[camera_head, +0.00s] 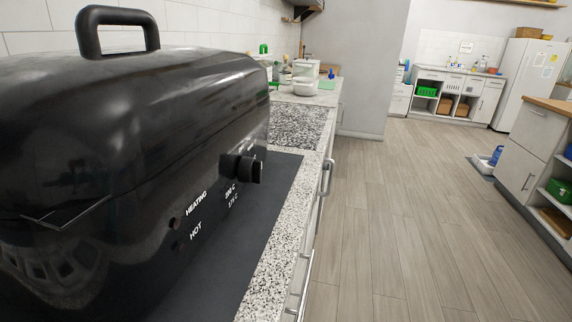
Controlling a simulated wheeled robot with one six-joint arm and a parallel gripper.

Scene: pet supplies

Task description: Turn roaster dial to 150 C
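A large black roaster (130,130) with a loop handle on its lid fills the left of the view. Its dial (248,168) is a black knob on the front face, toward the right end. White markings sit around the dial; two temperature lines show below it, too small to read surely. The words HEATING and HOT stand to the left of the dial, beside small dark round spots. The dial's pointing direction cannot be made out. My gripper is not in view, and nothing touches the dial.
The roaster stands on a dark mat (262,215) on a speckled counter (283,238). Drawer handles (327,178) stick out from the counter front. White bowls (304,87) stand farther back. The wooden floor (410,220) to the right is open; a cabinet (530,150) stands at far right.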

